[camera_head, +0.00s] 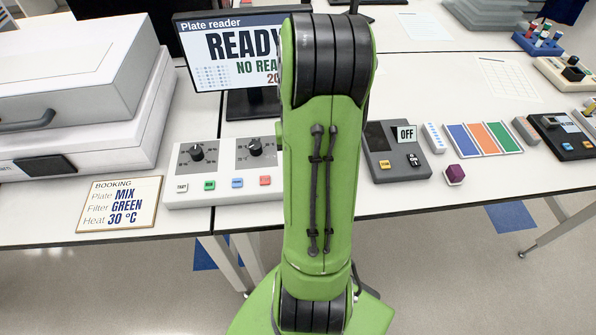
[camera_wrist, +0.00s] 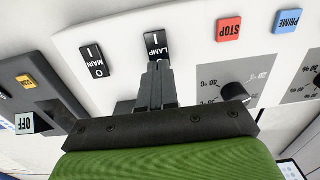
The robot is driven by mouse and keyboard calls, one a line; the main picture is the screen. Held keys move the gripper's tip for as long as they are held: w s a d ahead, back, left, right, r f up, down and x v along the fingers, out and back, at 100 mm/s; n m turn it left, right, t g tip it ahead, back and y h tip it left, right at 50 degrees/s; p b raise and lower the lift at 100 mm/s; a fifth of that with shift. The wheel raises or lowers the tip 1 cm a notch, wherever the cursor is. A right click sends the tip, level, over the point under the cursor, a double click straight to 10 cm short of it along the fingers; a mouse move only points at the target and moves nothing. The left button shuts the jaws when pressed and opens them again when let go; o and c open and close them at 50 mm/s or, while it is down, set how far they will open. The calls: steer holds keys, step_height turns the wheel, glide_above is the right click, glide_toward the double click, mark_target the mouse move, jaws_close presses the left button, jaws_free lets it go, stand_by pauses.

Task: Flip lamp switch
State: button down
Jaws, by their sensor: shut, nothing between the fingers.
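The lamp switch (camera_wrist: 156,46) is a black rocker marked LAMP on a white control panel (camera_wrist: 190,65), near the top middle of the wrist view. My gripper (camera_wrist: 160,66) is shut and empty. Its fingertips are right at the lower edge of the lamp switch in the picture; I cannot tell whether they touch it. Part of the switch's near end is hidden by the fingers. In the head view my green arm hides the gripper and the lamp switch; the left part of the white control box (camera_head: 215,190) shows there.
A similar black MAIN switch (camera_wrist: 93,63) sits left of the lamp switch. A red STOP button (camera_wrist: 229,29), blue PRIME button (camera_wrist: 289,21) and black knob (camera_wrist: 235,92) are to its right. A grey unit (camera_head: 398,165) with an OFF sign stands beside the box.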

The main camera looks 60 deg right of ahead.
steer(key=shift+f+b, duration=0.75)
steer(key=shift+f, duration=0.1)
stand_by(0.7)
steer(key=shift+r, duration=0.1)
step_height(320, 180, up, 7)
steer(key=p, duration=0.6)
stand_by(0.3)
